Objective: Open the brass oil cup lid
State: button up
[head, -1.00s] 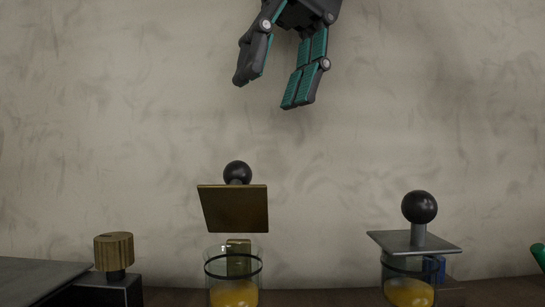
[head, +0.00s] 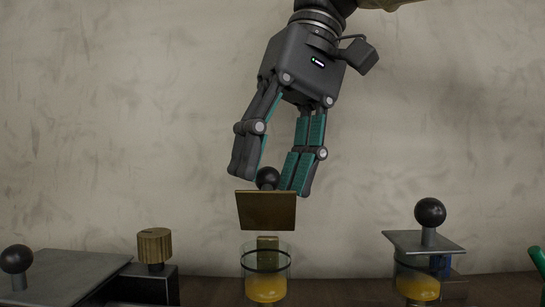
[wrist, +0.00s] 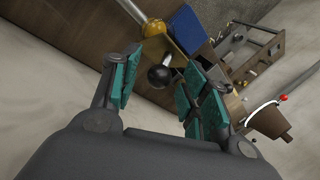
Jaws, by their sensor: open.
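The brass lid (head: 265,211) is a square plate with a black ball knob (head: 267,177) behind its upper edge. It stands tilted up steeply above a glass cup (head: 266,273) with yellow oil in it, its broad face toward the head camera. A brass block (head: 267,243) shows behind the cup. My gripper (head: 268,184) is open above the lid, with the black knob showing between its fingertips. In the wrist view the knob (wrist: 158,77) also lies between the open fingers, in front of the brass plate (wrist: 176,50). I cannot tell whether a finger touches it.
A second glass cup (head: 417,287) with a flat steel lid (head: 425,243) and black knob stands at right. A ribbed brass knob (head: 154,245) on a dark block and a steel plate (head: 70,270) with a black ball are at left. A green object (head: 538,260) is at the right edge.

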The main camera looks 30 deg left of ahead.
jog(key=shift+w+f, duration=0.1)
jog(key=shift+w, duration=0.3)
jog(key=shift+c, duration=0.3)
jog(key=shift+s, duration=0.5)
jog(key=c, duration=0.7)
grip_shut()
jog(key=shift+w+a+g+h, duration=0.3)
jog(key=shift+w+g, duration=0.2)
jog(key=shift+g, duration=0.1)
jog(key=o, duration=0.8)
grip_release()
jog(key=shift+w, duration=0.1)
jog(key=shift+c, duration=0.2)
